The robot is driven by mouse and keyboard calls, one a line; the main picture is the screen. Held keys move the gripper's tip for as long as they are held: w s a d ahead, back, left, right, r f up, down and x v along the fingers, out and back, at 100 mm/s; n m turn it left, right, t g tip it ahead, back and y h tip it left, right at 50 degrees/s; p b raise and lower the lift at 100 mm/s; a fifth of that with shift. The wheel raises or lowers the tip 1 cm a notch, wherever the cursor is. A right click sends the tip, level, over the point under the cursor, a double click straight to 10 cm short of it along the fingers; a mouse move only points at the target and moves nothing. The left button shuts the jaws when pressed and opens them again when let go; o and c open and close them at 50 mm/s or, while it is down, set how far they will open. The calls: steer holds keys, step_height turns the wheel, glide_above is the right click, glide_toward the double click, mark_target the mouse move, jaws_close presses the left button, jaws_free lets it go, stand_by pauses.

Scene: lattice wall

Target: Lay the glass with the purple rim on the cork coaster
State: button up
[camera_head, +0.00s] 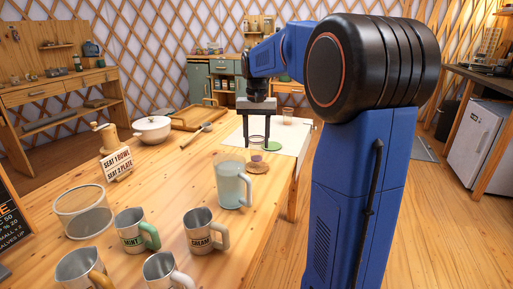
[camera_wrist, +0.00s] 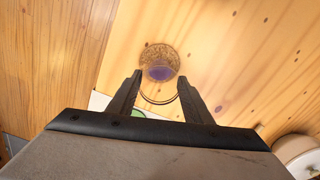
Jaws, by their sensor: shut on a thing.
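My gripper (camera_head: 256,146) is over the table, pointing down, with its fingers on either side of a clear glass (camera_head: 257,156). In the wrist view my gripper (camera_wrist: 160,82) is shut on this glass (camera_wrist: 162,73); a dark thin ring lies between the fingers and a purple patch shows farther down. The round cork coaster (camera_head: 258,168) lies on the table just below the glass; in the wrist view the coaster (camera_wrist: 158,50) shows behind the purple patch. I cannot tell whether the glass touches it.
A frosted pitcher (camera_head: 234,186) stands close in front of the coaster. A green disc (camera_head: 268,146) and another glass (camera_head: 288,115) are on a white mat (camera_head: 290,138) behind.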

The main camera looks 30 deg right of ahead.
mark_target(257, 146)
steer(key=shift+f, duration=1.35)
steer(key=shift+f, duration=0.15)
steer(key=o, duration=1.2)
steer(key=shift+c, duration=0.2)
step_height(257, 146, up, 12)
steer(key=shift+r, duration=0.15)
